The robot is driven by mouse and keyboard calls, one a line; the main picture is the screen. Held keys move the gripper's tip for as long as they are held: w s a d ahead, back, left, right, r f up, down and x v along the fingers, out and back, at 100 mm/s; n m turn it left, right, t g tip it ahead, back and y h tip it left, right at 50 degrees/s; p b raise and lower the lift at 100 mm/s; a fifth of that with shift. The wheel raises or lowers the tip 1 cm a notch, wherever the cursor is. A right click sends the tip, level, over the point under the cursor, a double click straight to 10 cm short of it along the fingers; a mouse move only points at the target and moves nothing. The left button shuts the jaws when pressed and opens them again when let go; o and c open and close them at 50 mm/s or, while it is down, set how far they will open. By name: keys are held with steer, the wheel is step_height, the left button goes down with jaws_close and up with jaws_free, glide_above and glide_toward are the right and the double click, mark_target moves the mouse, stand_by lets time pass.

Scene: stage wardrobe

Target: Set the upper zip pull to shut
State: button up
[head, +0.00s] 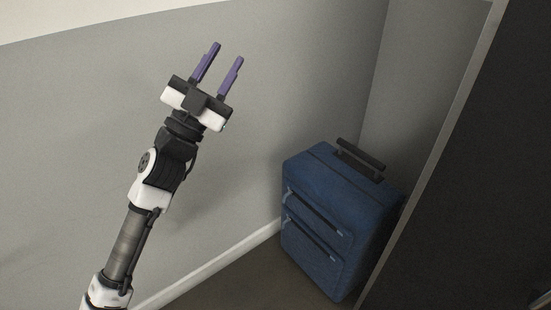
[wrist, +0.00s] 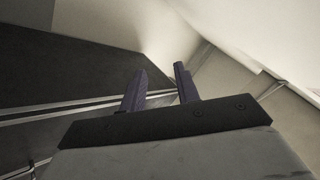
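A blue suitcase (head: 335,215) stands upright on the floor at the right of the head view, its front turned to the lower left. Two slanting zip lines cross its front, an upper zip (head: 318,212) and a lower zip (head: 312,236). Small pale bits show near the zip ends; they are too small to tell which is the upper zip pull or how it is set. My gripper (head: 228,52) is raised, up and left of the suitcase and well apart from it. Its purple fingers are open and empty, also in the wrist view (wrist: 160,72). The wrist view does not show the suitcase.
A black handle (head: 360,155) stands on the suitcase's top. Grey walls (head: 290,70) meet in a corner behind it. A dark panel with a pale edge (head: 440,150) stands close at its right. Bare floor (head: 235,285) shows at its left, beside a white skirting board (head: 225,265).

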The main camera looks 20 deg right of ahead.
steer(key=w+d+f+n+g+y+b, duration=0.15)
steer(key=f+n+y+b, duration=0.3)
steer(key=f, duration=2.15)
steer(key=w+d+f+n+g+y+b, duration=0.15)
steer(key=f+n+y+b, duration=0.35)
steer(key=f, duration=2)
steer(key=w+d+m+h+b, duration=0.1)
steer(key=w+d+b, duration=0.3)
steer(key=d, duration=0.7)
steer(key=shift+w+d+g+h, duration=0.35)
steer(key=shift+w+h, duration=0.1)
steer(key=shift+w, duration=0.6)
steer(key=shift+m, duration=0.25)
steer(key=shift+c, duration=0.2)
jaws_close()
